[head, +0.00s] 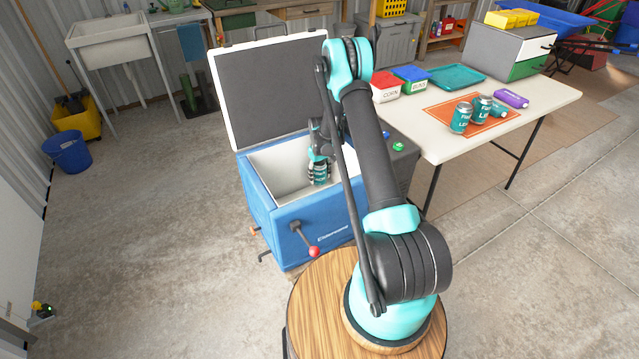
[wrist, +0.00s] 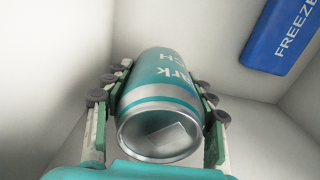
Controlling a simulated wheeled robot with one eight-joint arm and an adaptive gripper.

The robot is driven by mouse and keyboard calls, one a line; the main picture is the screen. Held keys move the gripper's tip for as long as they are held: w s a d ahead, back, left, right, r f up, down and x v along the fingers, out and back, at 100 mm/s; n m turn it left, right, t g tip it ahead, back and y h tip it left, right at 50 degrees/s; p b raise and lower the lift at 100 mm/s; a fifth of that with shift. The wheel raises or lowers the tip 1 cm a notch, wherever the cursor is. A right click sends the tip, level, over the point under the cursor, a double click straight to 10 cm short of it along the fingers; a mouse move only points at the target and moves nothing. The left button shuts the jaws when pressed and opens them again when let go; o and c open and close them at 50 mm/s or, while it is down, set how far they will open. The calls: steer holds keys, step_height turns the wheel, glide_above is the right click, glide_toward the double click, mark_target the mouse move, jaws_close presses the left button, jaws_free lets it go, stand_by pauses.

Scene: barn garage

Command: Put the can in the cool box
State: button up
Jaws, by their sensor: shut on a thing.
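My gripper (wrist: 158,100) is shut on a teal and silver can (wrist: 165,95), with the finger pads on both sides of it. In the head view the can (head: 320,174) is inside the opening of the blue cool box (head: 310,222), below the rim line as seen from here. The cool box lid (head: 270,90) stands open at the back. In the wrist view the white inner walls surround the can, and a blue block marked "FREEZE" (wrist: 282,38) shows at upper right. Whether the can touches the box floor I cannot tell.
More teal cans (head: 461,117) stand or lie on an orange mat (head: 440,112) on the table (head: 560,95) at right, beside a purple item (head: 511,98). A lever with a red knob (head: 314,251) sticks out at the cool box front. A dark unit stands between box and table.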

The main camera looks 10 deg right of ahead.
mark_target(320, 182)
steer(key=shift+f, duration=2.1)
steer(key=shift+f, duration=0.2)
steer(key=o, duration=1.4)
steer(key=shift+r, duration=0.1)
